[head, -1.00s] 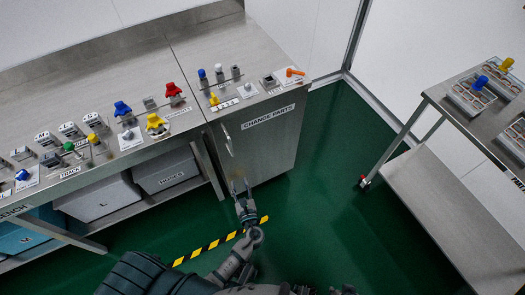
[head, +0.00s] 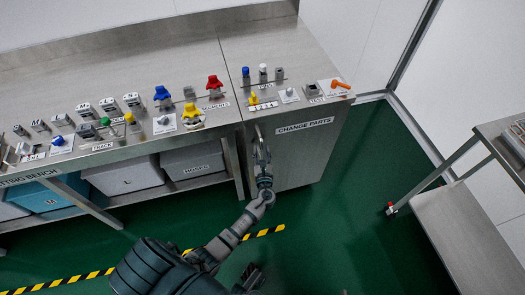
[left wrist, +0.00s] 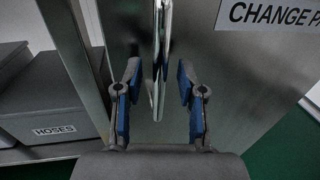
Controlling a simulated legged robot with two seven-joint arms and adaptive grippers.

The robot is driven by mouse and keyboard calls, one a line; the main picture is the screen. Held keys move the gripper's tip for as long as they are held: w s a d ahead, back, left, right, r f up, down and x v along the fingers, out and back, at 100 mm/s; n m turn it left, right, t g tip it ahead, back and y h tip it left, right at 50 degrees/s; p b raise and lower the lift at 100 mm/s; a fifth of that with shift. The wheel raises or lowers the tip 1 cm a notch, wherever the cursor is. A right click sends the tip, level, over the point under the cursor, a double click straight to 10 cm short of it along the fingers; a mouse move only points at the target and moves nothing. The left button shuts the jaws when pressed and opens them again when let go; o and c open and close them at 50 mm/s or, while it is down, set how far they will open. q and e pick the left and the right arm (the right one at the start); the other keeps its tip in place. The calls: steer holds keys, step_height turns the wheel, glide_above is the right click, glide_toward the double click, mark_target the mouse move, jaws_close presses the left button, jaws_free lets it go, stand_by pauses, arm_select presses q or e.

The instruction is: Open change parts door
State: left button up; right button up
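The change parts door (head: 302,157) is a steel cabinet front labelled "CHANGE PARTS", and it looks closed. Its handle (left wrist: 159,60) is a vertical chrome bar near the door's left edge; in the head view its top (head: 258,130) shows just above my gripper. My left gripper (head: 261,148) is at the handle. In the left wrist view my left gripper (left wrist: 157,85) is open, with one blue-padded finger on each side of the bar and a gap on both sides.
The steel bench top (head: 130,60) holds several small coloured parts. Grey bins, one labelled "HOSES" (head: 192,162), sit under the bench left of the door. A steel cart (head: 465,225) stands at the right. Green floor (head: 350,220) is clear before the door.

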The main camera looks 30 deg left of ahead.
arm_select(q)
steer(key=shift+w+a, duration=0.2)
steer(key=shift+a, duration=0.1)
steer(key=shift+d, duration=0.1)
steer(key=shift+d+r, duration=0.1)
steer(key=shift+d, duration=0.05)
jaws_close()
